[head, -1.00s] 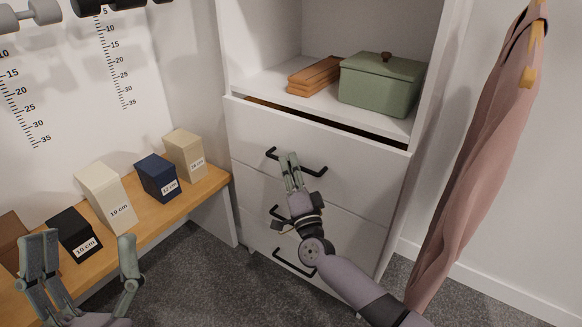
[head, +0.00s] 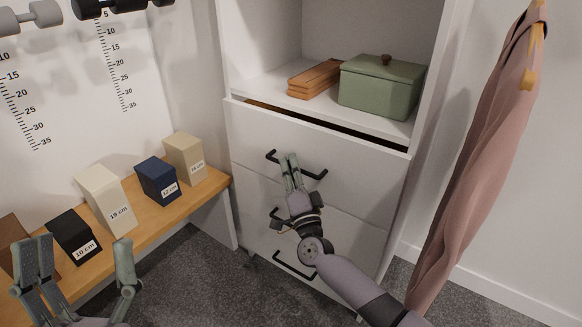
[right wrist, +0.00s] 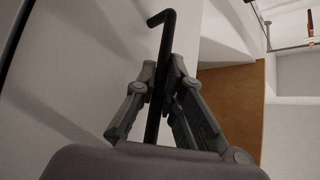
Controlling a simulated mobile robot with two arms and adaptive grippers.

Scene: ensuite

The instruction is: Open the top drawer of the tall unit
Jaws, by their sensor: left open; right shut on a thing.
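The tall unit (head: 228,150) is white, with an open shelf above several drawers with black bar handles. Its top drawer (head: 350,160) stands slightly forward, with a dark gap along its upper edge. My right gripper (head: 289,160) is shut on the black handle (head: 312,174) of this drawer, near the middle of the bar. In the right wrist view the handle (right wrist: 155,115) passes between the two fingers. My left gripper (head: 80,262) is open and empty at the lower left, in front of the wooden bench.
A green lidded box (head: 380,85) and brown wooden slats (head: 315,77) lie on the shelf. Several labelled blocks stand on the wooden bench (head: 205,190) at left. A pink garment (head: 480,160) hangs at right. Grey carpet (head: 200,270) is clear before the unit.

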